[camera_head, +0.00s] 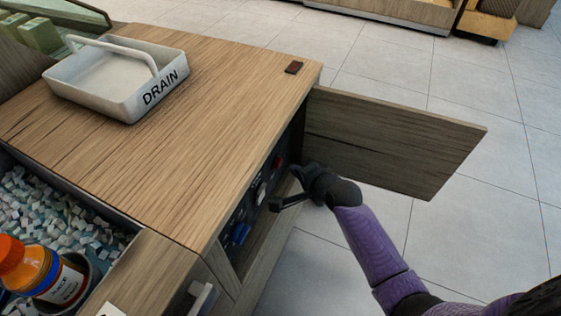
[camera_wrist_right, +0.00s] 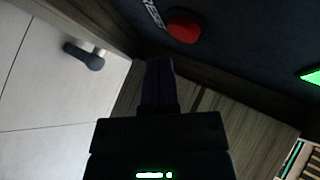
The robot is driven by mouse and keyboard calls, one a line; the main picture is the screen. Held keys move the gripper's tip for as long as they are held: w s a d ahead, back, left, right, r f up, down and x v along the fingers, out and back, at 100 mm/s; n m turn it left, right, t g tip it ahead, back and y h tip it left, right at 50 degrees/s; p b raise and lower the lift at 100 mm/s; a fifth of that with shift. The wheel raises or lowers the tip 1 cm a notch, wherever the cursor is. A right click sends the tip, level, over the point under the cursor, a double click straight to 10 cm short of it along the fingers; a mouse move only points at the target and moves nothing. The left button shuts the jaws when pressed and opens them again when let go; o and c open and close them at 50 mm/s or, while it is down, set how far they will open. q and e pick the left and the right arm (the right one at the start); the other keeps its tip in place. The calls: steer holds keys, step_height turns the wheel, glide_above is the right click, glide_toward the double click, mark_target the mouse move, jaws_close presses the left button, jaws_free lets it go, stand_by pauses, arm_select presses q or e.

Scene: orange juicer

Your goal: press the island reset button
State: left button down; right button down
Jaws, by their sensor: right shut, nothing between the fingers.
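The reset button is a round red button (camera_wrist_right: 184,27) on a dark panel in the right wrist view, with the partly readable white word "RESET" beside it. In the head view a small red spot (camera_head: 279,161) shows on the dark panel inside the open cabinet of the wooden island (camera_head: 230,75). My right gripper (camera_head: 276,206) is at the cabinet opening in front of the panel. In the right wrist view its shut fingers (camera_wrist_right: 158,65) point toward the panel, just below the button in the picture and apart from it. My left gripper is not in view.
A blue control (camera_head: 239,234) is lower on the panel. A white DRAIN tray (camera_head: 110,85) sits on the island top. An orange-capped bottle (camera_head: 38,268) stands at lower left near ice. Tiled floor is free at right.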

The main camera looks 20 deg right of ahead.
steer(key=s+d+p, duration=0.1)
steer(key=s+d, duration=0.1)
steer(key=s, duration=0.1)
steer(key=shift+s+d, duration=0.1)
steer(key=shift+d, duration=0.3)
stand_by(0.4)
